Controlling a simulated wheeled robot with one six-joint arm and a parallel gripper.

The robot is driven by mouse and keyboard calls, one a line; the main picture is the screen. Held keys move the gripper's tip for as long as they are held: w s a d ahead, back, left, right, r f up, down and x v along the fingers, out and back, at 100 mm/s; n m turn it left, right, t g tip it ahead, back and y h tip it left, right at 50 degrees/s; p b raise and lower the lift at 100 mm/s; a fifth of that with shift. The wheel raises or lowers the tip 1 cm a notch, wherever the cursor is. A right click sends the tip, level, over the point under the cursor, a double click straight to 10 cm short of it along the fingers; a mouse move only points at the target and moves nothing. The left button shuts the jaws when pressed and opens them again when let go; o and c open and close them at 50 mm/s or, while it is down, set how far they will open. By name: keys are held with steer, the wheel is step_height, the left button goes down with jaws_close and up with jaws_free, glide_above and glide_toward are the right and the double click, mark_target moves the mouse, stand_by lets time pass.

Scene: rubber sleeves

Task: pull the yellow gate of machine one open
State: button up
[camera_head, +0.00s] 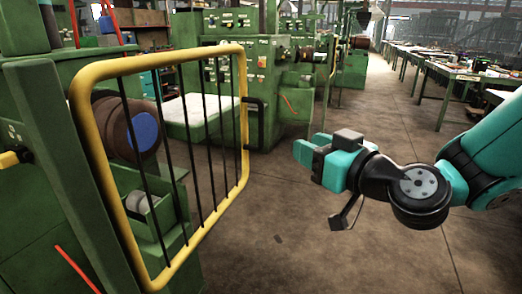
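The yellow gate (88,150) of the green machine stands upright at the left, a yellow tube frame with thin black vertical bars. A black handle (261,122) sticks out from its right-hand upright. Behind the bars are a brown drum with a blue face (144,130) and a grey roller. Whether the gate is latched cannot be told. My gripper (310,147), teal and grey, is right of the handle and apart from it, pointing left. Its fingertips look apart, with nothing between them.
Green machines (235,75) with a white-topped bed (193,112) stand behind the gate. A red ladder (112,20) is at the back left. Long work tables (470,72) line the far right.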

mark_target(262, 122)
steer(key=shift+t+h, duration=0.3)
steer(key=shift+t, duration=0.1)
steer(key=p+x, duration=0.6)
steer(key=x, duration=0.2)
steer(key=p+x, duration=0.7)
steer(key=x, duration=0.1)
steer(key=shift+w+d+f, duration=0.1)
steer(key=shift+w+f, duration=0.1)
steer(key=shift+w, duration=0.3)
steer(key=shift+w+a+f, duration=0.15)
steer(key=shift+w+a, duration=0.1)
steer(key=shift+w, duration=0.1)
jaws_close()
